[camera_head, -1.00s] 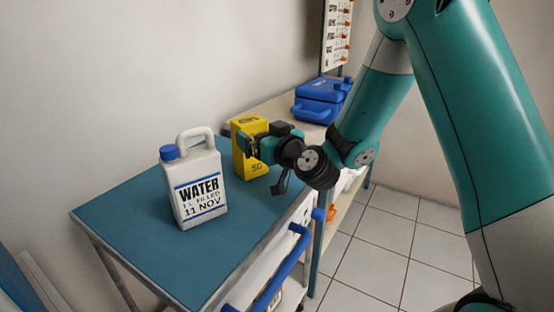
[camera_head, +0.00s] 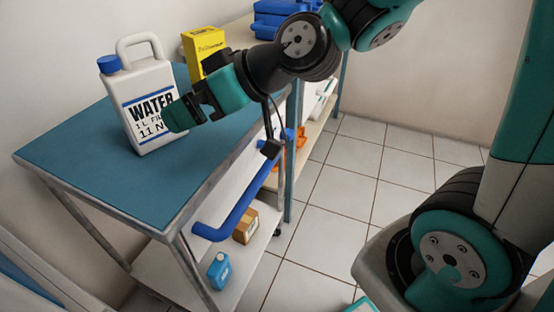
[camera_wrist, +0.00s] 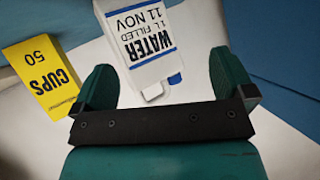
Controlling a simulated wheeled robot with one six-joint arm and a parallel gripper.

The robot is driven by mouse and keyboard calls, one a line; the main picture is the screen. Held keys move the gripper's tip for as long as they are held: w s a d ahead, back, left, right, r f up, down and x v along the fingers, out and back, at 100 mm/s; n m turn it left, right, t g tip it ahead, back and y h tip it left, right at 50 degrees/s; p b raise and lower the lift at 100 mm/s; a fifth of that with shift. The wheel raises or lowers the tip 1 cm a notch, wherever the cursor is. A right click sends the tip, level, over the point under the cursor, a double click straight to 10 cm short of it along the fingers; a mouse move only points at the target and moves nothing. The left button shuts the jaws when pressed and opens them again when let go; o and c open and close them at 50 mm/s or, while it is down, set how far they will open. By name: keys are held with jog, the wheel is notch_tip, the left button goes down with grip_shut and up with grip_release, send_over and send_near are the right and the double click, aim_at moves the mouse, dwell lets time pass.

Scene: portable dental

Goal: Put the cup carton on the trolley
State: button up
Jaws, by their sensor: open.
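The yellow cup carton (camera_head: 203,45) stands upright at the far end of the blue-topped trolley (camera_head: 85,165). Its base is hidden behind my gripper in the head view. In the wrist view, the carton (camera_wrist: 42,78) shows upside down at the left, outside the fingers, with "CUPS 50" readable. My gripper (camera_head: 190,106) is open and empty, in front of the white water jug (camera_head: 135,95) and apart from the carton. In the wrist view, the jug (camera_wrist: 148,40) appears beyond the gap between my fingers (camera_wrist: 165,82); I cannot tell whether they touch it.
A bench with blue cases (camera_head: 285,18) adjoins the trolley's far end. A blue handle (camera_head: 237,205) runs along the trolley's right side. A brown box (camera_head: 245,228) and a blue bottle (camera_head: 219,270) stand on the lower shelf. The tiled floor (camera_head: 350,190) at right is clear.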

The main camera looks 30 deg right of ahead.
jog(key=s+d+f+g+h, duration=0.1)
jog(key=s+d+g+h, duration=0.1)
jog(key=s, duration=0.6)
jog(key=s+d+f+g+h, duration=0.1)
jog(key=s+d+g+h, duration=0.1)
jog(key=s+g, duration=0.3)
jog(key=s+h, duration=0.1)
jog(key=s, duration=0.2)
jog(key=shift+m+g, duration=0.3)
